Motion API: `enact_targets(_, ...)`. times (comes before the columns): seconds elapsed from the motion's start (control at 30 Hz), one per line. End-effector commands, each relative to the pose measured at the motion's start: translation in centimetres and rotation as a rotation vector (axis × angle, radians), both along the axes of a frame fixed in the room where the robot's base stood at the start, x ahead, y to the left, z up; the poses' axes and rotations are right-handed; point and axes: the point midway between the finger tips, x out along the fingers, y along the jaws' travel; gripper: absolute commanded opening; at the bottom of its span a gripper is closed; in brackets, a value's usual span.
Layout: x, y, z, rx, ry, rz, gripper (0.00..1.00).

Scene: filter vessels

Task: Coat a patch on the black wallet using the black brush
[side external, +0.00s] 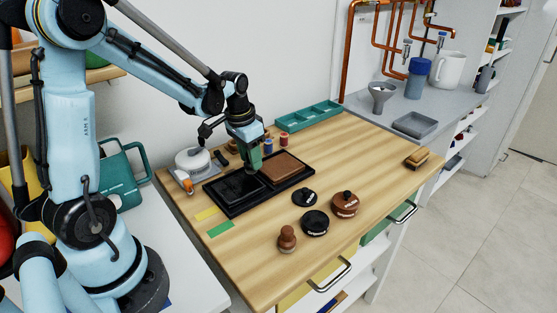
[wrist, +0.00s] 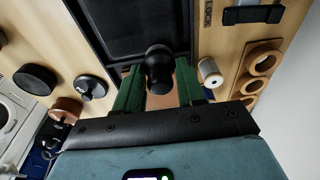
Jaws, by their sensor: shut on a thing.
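The black wallet (side external: 236,187) lies flat in the left half of a black tray (side external: 234,213) on the wooden bench. In the wrist view a black panel, apparently the wallet (wrist: 140,22), fills the top middle. My gripper (side external: 255,166) is over the tray, near the border between the black wallet and a brown panel (side external: 285,168). In the wrist view its green fingers (wrist: 157,88) are shut on the black brush (wrist: 158,62), whose round black knob shows between them. The brush's lower end is hidden, so I cannot tell whether it touches anything.
Two black round tins (side external: 315,223), a brown tin (side external: 344,204) and a brown knobbed tool (side external: 287,238) stand in front of the tray. Thread spools (side external: 284,138) and a teal divided tray (side external: 308,116) are behind. A wooden brush (side external: 417,157) lies right. The bench's right half is mostly clear.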

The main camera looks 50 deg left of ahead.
Motion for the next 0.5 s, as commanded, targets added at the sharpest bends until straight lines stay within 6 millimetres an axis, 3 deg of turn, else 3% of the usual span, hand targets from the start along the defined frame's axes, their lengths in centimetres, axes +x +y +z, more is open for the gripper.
enact_targets(0.03,0.1,0.0,-0.9,0.000,0.000,0.000,0.14)
enact_targets(0.5,-4.4,0.0,-0.8,0.000,0.000,0.001,0.14)
